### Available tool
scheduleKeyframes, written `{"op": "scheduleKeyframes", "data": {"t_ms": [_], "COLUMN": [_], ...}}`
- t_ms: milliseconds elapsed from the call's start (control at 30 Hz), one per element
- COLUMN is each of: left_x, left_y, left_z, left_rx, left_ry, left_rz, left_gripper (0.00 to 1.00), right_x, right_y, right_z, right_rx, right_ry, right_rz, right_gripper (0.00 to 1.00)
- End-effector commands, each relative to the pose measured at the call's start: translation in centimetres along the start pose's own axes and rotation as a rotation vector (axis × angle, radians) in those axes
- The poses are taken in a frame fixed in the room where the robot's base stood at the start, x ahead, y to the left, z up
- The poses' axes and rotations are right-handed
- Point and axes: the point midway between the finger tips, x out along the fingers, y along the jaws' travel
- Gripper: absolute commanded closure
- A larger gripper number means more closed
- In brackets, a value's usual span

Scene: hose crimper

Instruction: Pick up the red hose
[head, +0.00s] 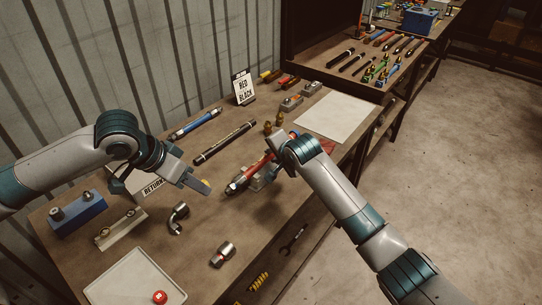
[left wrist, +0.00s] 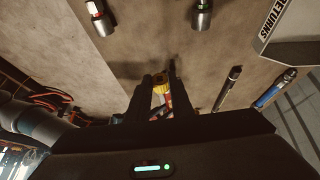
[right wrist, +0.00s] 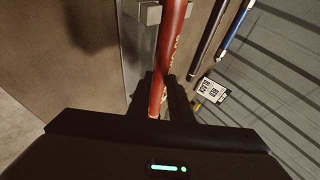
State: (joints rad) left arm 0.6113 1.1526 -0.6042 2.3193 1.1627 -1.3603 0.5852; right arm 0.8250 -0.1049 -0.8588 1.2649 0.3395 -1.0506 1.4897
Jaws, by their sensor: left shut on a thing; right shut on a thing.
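The red hose (head: 255,168) lies slanted across the middle of the table, with a metal fitting at its near-left end. It runs beside or over a grey metal block (head: 265,178); I cannot tell if it rests on it. My right gripper (head: 277,151) is shut around the red hose toward its far end. In the right wrist view the hose (right wrist: 171,40) passes between the fingers. My left gripper (head: 206,186) is shut on a small yellow piece (left wrist: 160,87), left of the hose's near end. The fingers hide most of that piece.
A black hose (head: 225,143) and a blue hose (head: 195,124) lie behind. A sign (head: 243,87) stands at the back. A pale sheet (head: 337,113) lies clear at right.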

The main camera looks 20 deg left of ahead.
Motion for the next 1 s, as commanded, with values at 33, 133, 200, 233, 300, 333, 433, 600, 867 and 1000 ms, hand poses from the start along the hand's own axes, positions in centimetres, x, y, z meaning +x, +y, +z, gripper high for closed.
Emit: {"op": "scheduleKeyframes", "data": {"t_ms": [33,133,200,233,300,333,433,600,867,1000], "left_x": [0.1,0.2,0.4,0.5,0.7,0.8,1.2,1.5,2.5,3.0], "left_y": [0.0,0.0,0.0,-0.1,-0.1,-0.1,-0.1,-0.2,-0.3,-0.3], "left_z": [0.0,0.1,0.2,0.3,0.4,0.5,0.6,0.8,1.4,1.6], "left_rx": [0.0,0.0,0.0,0.0,0.0,0.0,0.0,0.0,0.0,0.0], "left_ry": [0.0,0.0,0.0,0.0,0.0,0.0,0.0,0.0,0.0,0.0], "left_rz": [0.0,0.0,0.0,0.0,0.0,0.0,0.0,0.0,0.0,0.0], "left_gripper": [1.0,1.0,1.0,1.0,1.0,1.0,1.0,1.0,1.0,1.0], "right_x": [-0.1,-0.3,-0.6,-0.7,-1.1,-1.4,-2.1,-3.7,-7.8,-10.5], "right_y": [-0.2,-0.5,-0.8,-0.9,-1.4,-1.6,-2.4,-2.5,-1.3,-0.6], "right_z": [-0.1,-0.1,-0.2,-0.3,-0.5,-0.6,-0.9,-1.8,-3.9,-5.2], "right_rx": [0.001,0.001,0.001,0.001,0.001,0.001,0.0,0.002,0.002,0.001], "right_ry": [0.0,0.0,0.0,0.0,0.0,0.0,0.001,0.001,0.002,0.002], "right_rz": [-0.002,-0.004,-0.004,-0.005,-0.004,-0.005,-0.006,-0.004,-0.005,-0.005], "right_gripper": [1.0,1.0,1.0,1.0,1.0,1.0,1.0,1.0,1.0,1.0]}}
